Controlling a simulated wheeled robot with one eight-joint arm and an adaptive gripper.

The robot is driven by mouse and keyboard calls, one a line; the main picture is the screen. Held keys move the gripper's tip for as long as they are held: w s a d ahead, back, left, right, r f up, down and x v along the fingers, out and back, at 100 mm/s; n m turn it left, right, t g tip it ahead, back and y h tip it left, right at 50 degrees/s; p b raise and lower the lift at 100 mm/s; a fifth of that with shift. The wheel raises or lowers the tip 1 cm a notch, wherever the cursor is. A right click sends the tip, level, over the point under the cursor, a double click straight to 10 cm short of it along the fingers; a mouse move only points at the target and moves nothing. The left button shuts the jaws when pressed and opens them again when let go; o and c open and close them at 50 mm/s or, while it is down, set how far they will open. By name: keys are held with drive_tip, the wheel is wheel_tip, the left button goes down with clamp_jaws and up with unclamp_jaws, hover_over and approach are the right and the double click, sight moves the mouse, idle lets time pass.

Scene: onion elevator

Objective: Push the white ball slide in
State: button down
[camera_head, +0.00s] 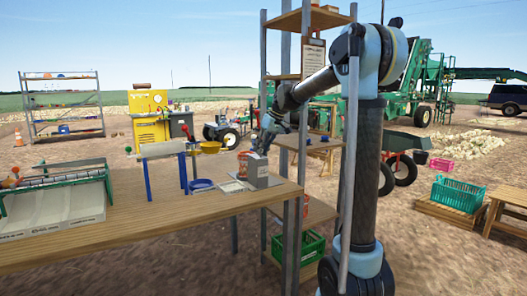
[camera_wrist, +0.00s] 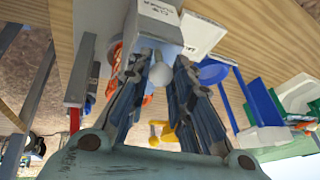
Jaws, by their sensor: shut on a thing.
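The white ball (camera_wrist: 158,74) shows in the wrist view between the fingertips of my gripper (camera_wrist: 160,66), close against the end of a grey-white box (camera_wrist: 152,22) with dark print. My gripper is shut on the ball. How the ball joins the slide is hidden by the fingers and the box. In the head view the grey box (camera_head: 258,170) stands near the right end of the wooden table (camera_head: 150,225), and my gripper (camera_head: 264,143) reaches down just behind its top. The ball cannot be made out there.
A blue-legged stand (camera_head: 163,150) and a green-framed roller rack (camera_head: 55,180) stand farther left. The table's front middle is clear.

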sight(254, 155)
drive_tip(key=shift+w+a, duration=0.45)
drive_tip(key=shift+w, duration=0.4)
drive_tip(key=shift+w+a, duration=0.45)
drive_tip(key=shift+w, duration=0.4)
drive_tip(key=c, duration=1.3)
unclamp_jaws()
drive_tip(key=shift+c, duration=0.2)
drive_tip(key=shift+a, duration=0.1)
wheel_tip(254, 155, up, 6)
drive_tip(key=shift+s, duration=0.1)
